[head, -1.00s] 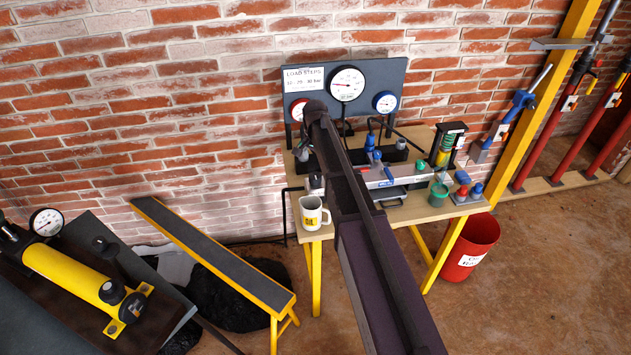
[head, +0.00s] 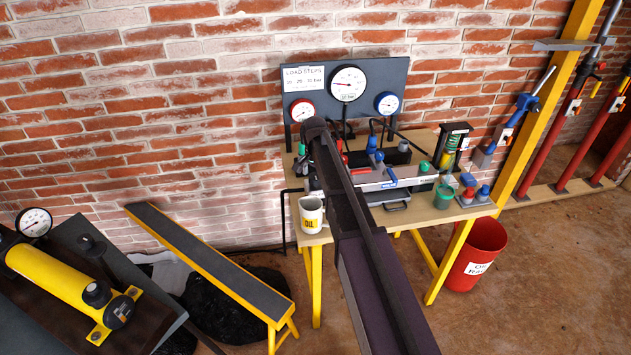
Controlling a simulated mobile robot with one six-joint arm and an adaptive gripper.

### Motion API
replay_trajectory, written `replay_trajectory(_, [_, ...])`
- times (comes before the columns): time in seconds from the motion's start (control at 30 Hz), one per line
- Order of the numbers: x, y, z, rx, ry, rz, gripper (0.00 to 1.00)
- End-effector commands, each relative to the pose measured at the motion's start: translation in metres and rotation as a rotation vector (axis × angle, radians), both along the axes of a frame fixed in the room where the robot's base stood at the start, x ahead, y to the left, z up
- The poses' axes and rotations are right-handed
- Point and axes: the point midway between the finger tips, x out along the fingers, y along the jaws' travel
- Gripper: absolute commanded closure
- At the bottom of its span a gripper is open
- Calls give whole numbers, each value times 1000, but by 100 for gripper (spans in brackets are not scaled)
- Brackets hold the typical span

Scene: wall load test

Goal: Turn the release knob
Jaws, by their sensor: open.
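A wooden bench (head: 398,217) with yellow legs stands against the brick wall and holds a grey pump unit (head: 387,182). A blue-topped fitting (head: 372,146) stands up at the unit's middle, and a small green knob (head: 424,166) shows near its right end. A small green part (head: 302,149) and a red part (head: 345,158) show left and right of my arm. I cannot tell which of these is the release knob. My arm reaches over the bench and hides part of the unit. My gripper is hidden from this view.
A grey gauge panel (head: 385,72) with three dials stands behind the bench. A mug (head: 312,214) sits at the front left corner, and a green cup (head: 443,196) at the right.

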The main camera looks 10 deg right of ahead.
Motion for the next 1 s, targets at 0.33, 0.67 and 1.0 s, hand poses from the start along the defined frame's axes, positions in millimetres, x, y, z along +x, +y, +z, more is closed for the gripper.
replay_trajectory(0.33, [0,0,-4,0,0,0,1])
replay_trajectory(0.67, [0,0,-4,0,0,0,60])
replay_trajectory(1.0, [0,0,-4,-1,1,6,83])
